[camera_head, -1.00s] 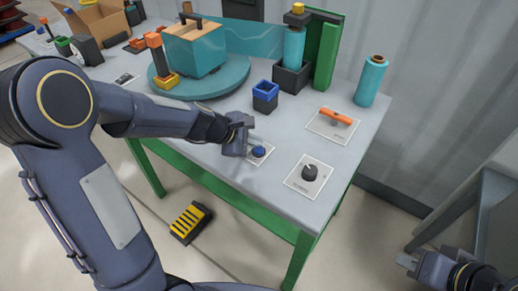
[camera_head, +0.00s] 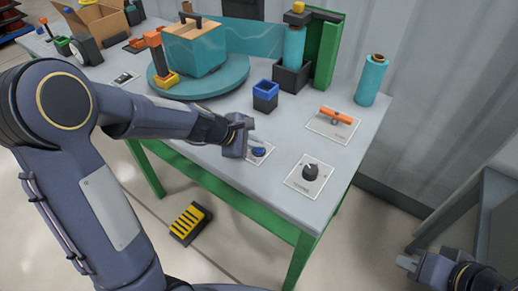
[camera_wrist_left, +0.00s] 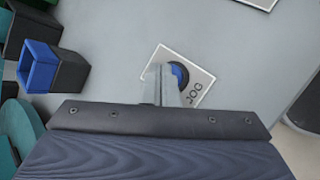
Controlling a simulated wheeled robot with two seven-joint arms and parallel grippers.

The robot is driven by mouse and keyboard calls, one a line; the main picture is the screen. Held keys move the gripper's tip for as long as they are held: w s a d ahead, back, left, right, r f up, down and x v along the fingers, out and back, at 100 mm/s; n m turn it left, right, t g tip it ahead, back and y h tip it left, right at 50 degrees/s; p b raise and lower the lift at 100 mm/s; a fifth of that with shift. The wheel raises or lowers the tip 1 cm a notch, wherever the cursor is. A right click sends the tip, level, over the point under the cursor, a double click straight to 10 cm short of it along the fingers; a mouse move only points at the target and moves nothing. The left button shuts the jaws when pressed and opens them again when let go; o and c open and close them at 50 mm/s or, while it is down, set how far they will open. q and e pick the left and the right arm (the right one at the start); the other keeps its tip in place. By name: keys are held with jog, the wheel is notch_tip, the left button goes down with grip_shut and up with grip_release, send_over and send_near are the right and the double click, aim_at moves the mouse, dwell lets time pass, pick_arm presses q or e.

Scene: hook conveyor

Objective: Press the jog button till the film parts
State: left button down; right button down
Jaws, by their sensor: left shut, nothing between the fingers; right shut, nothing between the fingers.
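The blue jog button (camera_head: 259,152) sits on a white plate near the table's front edge. In the left wrist view the button (camera_wrist_left: 181,73) shows beside the word JOG, partly covered by my fingers. My left gripper (camera_head: 251,144) is shut and empty, its tips at the button; whether they touch or press it cannot be told. Teal film (camera_head: 246,37) spans from the teal-wrapped box (camera_head: 193,52) on the turntable (camera_head: 215,86) to the film roll (camera_head: 294,47) at the green mast, with no clear gap visible. My right gripper (camera_head: 406,263) is shut and empty, off the table at lower right.
A black knob (camera_head: 310,172) and an orange lever (camera_head: 335,115) stand on plates right of the button. A blue-rimmed black holder (camera_head: 265,98) stands behind it. A spare teal roll (camera_head: 371,81) is at the back right. A yellow-striped pedal (camera_head: 190,222) lies on the floor.

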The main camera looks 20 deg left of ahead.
aim_at(255, 150)
pick_arm(q)
jog(key=shift+f+b, duration=0.45)
dwell(0.4)
dwell(0.3)
jog(key=shift+r+p, duration=0.8)
jog(key=shift+r, duration=0.05)
notch_tip(255, 150, up, 5)
jog(key=p, duration=0.5)
jog(key=shift+r, duration=0.1)
dwell(0.4)
